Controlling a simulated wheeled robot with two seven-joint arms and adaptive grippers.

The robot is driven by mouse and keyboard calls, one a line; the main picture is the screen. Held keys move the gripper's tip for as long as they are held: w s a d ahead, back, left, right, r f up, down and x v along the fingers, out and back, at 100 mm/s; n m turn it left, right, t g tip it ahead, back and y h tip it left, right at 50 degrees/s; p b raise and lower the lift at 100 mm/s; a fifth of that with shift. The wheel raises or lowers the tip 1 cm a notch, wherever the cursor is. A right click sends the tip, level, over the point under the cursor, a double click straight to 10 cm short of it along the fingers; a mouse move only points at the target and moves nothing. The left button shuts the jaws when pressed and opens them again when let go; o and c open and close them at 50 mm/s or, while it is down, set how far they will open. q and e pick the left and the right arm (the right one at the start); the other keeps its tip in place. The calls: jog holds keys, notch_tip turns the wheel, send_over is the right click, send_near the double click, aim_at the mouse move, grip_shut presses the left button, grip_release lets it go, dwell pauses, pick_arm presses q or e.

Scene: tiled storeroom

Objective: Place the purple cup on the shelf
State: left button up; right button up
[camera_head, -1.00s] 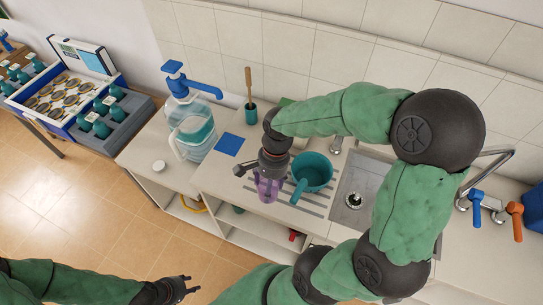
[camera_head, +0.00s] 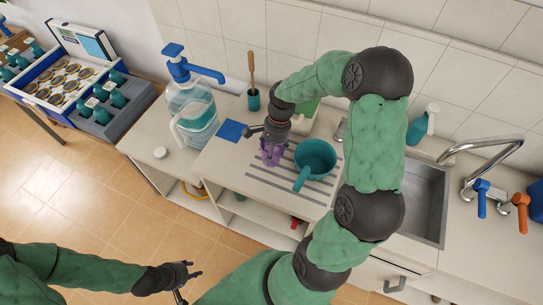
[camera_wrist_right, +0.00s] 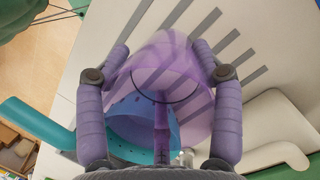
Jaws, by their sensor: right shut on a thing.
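The purple cup (camera_head: 272,153) is translucent and is at the grooved drainboard of the counter. My right gripper (camera_head: 273,143) is shut on it from above. In the right wrist view the cup (camera_wrist_right: 168,60) lies between the two fingers (camera_wrist_right: 160,65), one on each side. I cannot tell whether its base touches the counter. The shelf (camera_head: 262,232) is open-fronted, under the counter; its inside is partly hidden. My left gripper (camera_head: 190,280) is low, in front of the counter, with spread fingers and nothing between them.
A teal pot (camera_head: 316,157) stands close to the right of the cup. A water jug (camera_head: 192,115), blue square (camera_head: 230,131) and brush holder (camera_head: 253,101) are to the left and behind. The sink (camera_head: 425,200) is at right. A red item (camera_head: 297,222) shows below the counter.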

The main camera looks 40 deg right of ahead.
jog(key=shift+w+d+f, duration=0.35)
jog(key=shift+w+f, duration=0.1)
jog(key=shift+f, duration=0.2)
jog(key=shift+d+b+x, duration=0.15)
jog(key=shift+b+x, duration=0.05)
jog(key=shift+x, duration=0.55)
jog(key=shift+d+b+x, duration=0.2)
jog(key=shift+x, duration=0.55)
jog(key=shift+w+f, duration=0.15)
jog(key=shift+f, duration=0.05)
jog(key=o, duration=1)
jog(key=shift+o, duration=0.2)
